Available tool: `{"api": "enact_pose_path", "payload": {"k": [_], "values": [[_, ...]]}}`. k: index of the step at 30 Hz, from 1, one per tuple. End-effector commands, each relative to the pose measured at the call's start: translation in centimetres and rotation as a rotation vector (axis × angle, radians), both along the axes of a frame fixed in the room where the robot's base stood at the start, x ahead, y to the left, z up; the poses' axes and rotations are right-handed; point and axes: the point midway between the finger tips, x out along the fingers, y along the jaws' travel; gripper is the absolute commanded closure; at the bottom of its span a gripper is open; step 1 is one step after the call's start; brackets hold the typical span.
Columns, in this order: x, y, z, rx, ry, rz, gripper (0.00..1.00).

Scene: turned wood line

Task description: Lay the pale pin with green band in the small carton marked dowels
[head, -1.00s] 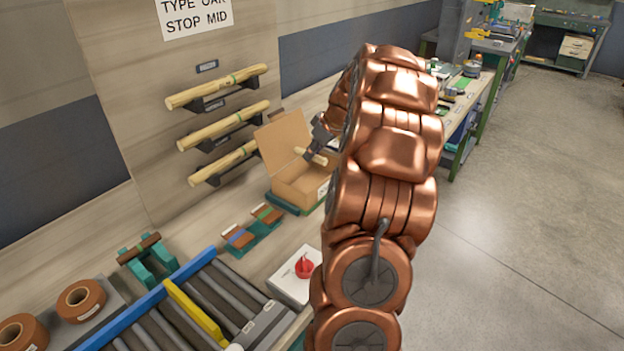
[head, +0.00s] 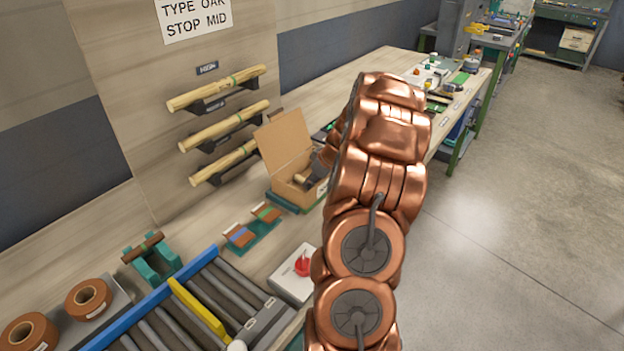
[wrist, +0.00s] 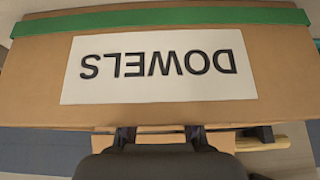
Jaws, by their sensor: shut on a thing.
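The small carton (head: 290,193) stands open on the bench with its lid (head: 284,143) raised. In the wrist view its wall (wrist: 285,90) fills most of the picture, with the DOWELS label upside down. My gripper (head: 302,179) is low at the carton's opening, seen partly behind my arm. Its fingertips (wrist: 160,133) show at the bottom of the wrist view, beyond the labelled wall. My gripper is shut on the pale pin, which is mostly hidden now. I cannot make out its green band or whether it touches the carton floor.
Pale rods lie on wall brackets, the top one (head: 217,88) with a green band. A roller conveyor (head: 205,305), a red-button box (head: 296,273) and a teal stand (head: 152,262) are in front. Bench beyond the carton is partly clear.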

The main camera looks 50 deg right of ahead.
Motion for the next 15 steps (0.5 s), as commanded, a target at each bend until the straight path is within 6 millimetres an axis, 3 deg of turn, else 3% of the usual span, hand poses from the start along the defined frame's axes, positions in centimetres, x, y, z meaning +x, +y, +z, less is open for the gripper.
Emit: {"api": "enact_pose_path", "payload": {"k": [7, 8, 15], "values": [[0.03, -0.03, -0.29, -0.001, -0.001, 0.000, 1.00], [0.03, -0.03, -0.25, -0.001, -0.001, 0.000, 0.77], [0.01, -0.04, -0.13, -0.001, -0.001, 0.000, 0.53]]}}
